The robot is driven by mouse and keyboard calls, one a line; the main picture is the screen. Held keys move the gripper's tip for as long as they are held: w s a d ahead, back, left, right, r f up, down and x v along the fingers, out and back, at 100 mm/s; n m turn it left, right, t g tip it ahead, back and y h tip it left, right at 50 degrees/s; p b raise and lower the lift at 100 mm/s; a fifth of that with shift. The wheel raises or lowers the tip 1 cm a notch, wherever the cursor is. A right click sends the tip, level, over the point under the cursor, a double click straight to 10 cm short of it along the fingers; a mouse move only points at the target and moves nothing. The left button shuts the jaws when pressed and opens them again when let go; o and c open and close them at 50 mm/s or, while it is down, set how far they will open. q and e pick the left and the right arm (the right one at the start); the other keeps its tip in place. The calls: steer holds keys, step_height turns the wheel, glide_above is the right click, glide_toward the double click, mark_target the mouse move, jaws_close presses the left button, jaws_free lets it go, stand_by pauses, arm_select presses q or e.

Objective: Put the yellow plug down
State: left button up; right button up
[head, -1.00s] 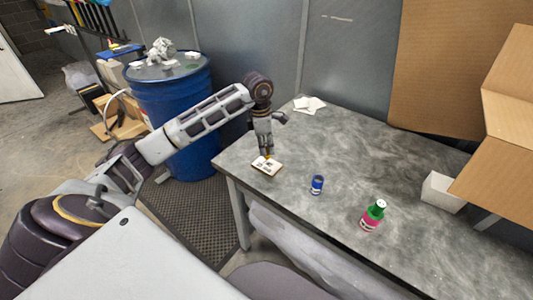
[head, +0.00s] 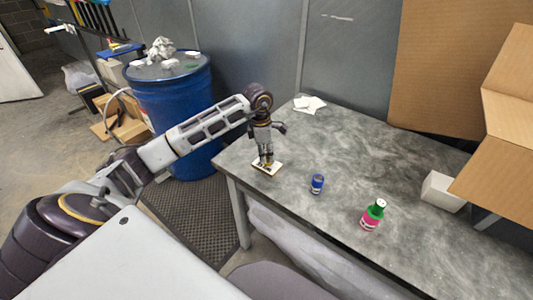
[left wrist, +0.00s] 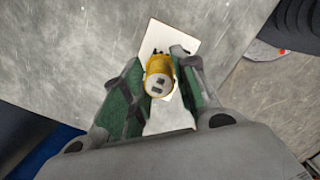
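The yellow plug (left wrist: 158,72) shows in the left wrist view between the green-padded fingers of my left gripper (left wrist: 160,70), its pale face with two dark slots toward the camera. The fingers appear closed against both its sides. Behind it is a white card (left wrist: 183,34) with dark marks. In the head view my left gripper (head: 265,160) points down over the card (head: 272,170), near the table's left end. The plug is mostly hidden there. I cannot tell whether it touches the card. My right gripper is not in view.
On the grey table (head: 330,145) stand a blue can (head: 317,184) and a pink bottle with a green top (head: 372,215). White papers (head: 309,104) lie at the back. A white box (head: 442,191) and a cardboard box (head: 500,160) are at right. A blue drum (head: 178,105) stands beyond the left end.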

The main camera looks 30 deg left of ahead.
mark_target(266, 151)
arm_select(q)
steer(key=shift+o, duration=0.8)
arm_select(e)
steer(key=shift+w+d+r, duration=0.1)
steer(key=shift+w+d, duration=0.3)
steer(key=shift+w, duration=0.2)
arm_select(q)
steer(key=shift+r, duration=0.1)
steer(key=shift+r, duration=0.4)
steer(key=r, duration=0.5)
steer(key=shift+s+a+r, duration=0.2)
steer(key=shift+a+r, duration=0.05)
steer(key=shift+a, duration=0.05)
steer(key=shift+s+a+r, duration=0.1)
steer(key=shift+s+r, duration=0.05)
steer(key=shift+r, duration=1.25)
steer(key=shift+s+a+r, duration=0.1)
steer(key=shift+r, duration=1.3)
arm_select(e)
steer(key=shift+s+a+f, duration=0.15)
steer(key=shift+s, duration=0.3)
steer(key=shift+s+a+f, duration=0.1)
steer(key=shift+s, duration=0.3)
